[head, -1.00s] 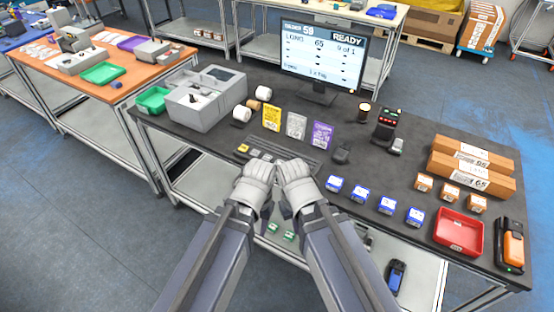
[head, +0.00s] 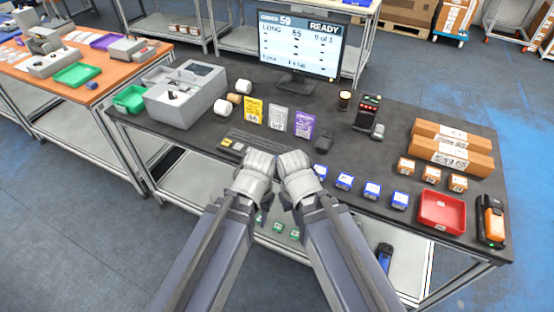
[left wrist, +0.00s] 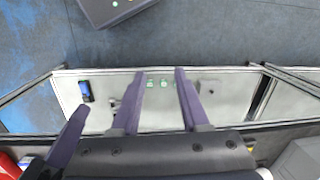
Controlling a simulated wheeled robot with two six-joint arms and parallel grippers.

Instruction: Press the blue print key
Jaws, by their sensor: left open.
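A black keyboard with yellow keys (head: 234,146) at its left end lies near the table's front edge in the head view. I cannot make out a blue key on it. A grey printer-like machine (head: 187,92) stands at the left. My left gripper (head: 257,163) is at the table's front edge, by the keyboard, and covers part of it. My right gripper (head: 294,162) is close beside it; its jaws cannot be made out. In the left wrist view the left gripper's purple fingers (left wrist: 159,72) are apart, with nothing between them.
A monitor (head: 298,42) stands at the back. Yellow, white and purple cards (head: 278,118) stand behind the keyboard. Blue-and-white boxes (head: 344,181) and a red tray (head: 442,212) are to the right. A shelf (left wrist: 230,92) lies below the table.

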